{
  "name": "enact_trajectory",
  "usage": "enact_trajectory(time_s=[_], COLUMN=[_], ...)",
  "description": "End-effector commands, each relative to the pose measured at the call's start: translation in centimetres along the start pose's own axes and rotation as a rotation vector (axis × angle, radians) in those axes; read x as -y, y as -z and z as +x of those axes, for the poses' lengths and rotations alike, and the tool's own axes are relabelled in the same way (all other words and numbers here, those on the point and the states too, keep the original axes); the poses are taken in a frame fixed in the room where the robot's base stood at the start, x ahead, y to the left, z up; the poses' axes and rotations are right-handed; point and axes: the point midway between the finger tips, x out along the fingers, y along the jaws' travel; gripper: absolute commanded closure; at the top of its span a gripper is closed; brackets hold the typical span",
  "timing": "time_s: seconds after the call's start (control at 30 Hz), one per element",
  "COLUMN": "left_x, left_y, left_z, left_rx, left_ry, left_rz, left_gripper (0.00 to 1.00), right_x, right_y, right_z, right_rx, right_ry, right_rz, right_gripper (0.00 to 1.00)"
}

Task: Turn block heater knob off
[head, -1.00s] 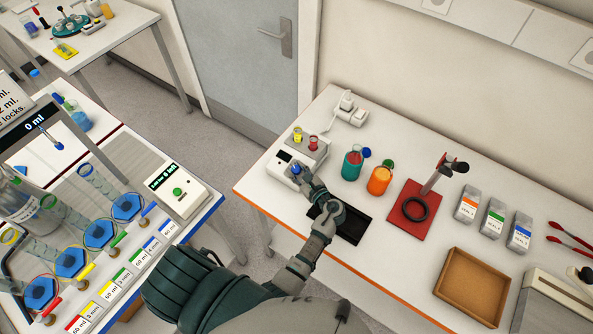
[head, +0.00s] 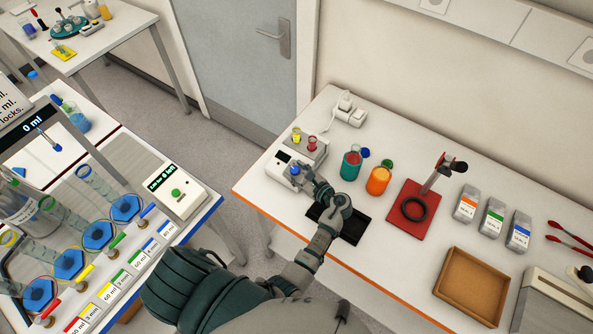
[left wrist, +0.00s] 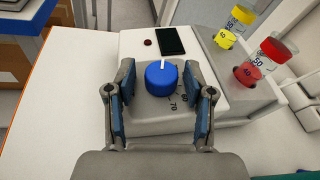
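The block heater (head: 297,161) is a white box near the left end of the right-hand table. Its blue knob (left wrist: 161,78) has a white pointer line at the far edge, with the numbers 60 and 70 beside it. In the head view the knob (head: 295,170) shows just beyond my left gripper (head: 307,180). In the left wrist view my left gripper (left wrist: 160,100) is open, its fingers on either side of the knob with gaps to both. The heater's dark display (left wrist: 171,41) looks blank. My right gripper is not in view.
A black mat (head: 352,226) lies in front. A power strip (head: 347,108) is behind.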

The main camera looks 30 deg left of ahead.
Motion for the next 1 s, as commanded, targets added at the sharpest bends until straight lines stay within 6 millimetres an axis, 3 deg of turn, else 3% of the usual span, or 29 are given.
enact_trajectory(time_s=[0.37,0.8,1.0], left_x=[0.3,2.4,2.7], left_y=[-0.9,-8.3,-9.5], left_z=[-0.1,-1.8,-2.1], left_rx=[0.006,0.005,0.005], left_ry=[0.003,0.002,0.002], left_rz=[-0.007,-0.006,-0.002], left_gripper=[0.4,0.4,0.4], right_x=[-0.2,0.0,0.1], right_y=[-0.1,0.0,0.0], right_z=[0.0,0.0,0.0], right_rx=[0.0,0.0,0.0], right_ry=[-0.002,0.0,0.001], right_rz=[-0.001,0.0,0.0], right_gripper=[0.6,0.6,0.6])
